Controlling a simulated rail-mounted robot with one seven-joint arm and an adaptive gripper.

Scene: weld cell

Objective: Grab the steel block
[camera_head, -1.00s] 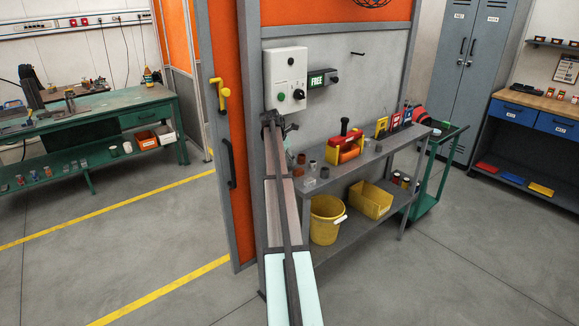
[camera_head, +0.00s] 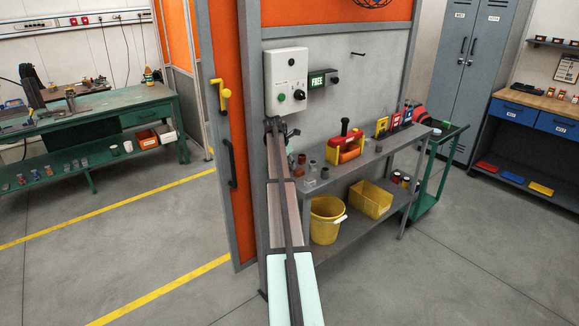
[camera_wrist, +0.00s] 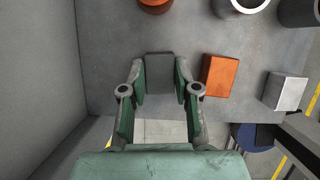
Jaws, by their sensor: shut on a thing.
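In the wrist view, my gripper (camera_wrist: 161,82) points down at the grey shelf top. Its green fingers stand on either side of a dark grey steel block (camera_wrist: 160,62) and are shut on it. Whether the block still touches the shelf I cannot tell. In the head view, my gripper (camera_head: 288,134) is at the left end of the shelf, small and partly hidden by my arm. The steel block cannot be made out there.
A copper-coloured block (camera_wrist: 220,76) lies close to the right of my gripper, with a pale metal block (camera_wrist: 284,92) farther right. Round parts (camera_wrist: 240,4) stand beyond. A grey wall (camera_wrist: 35,70) rises at left. On the shelf (camera_head: 375,154) is a red-yellow tool (camera_head: 346,146).

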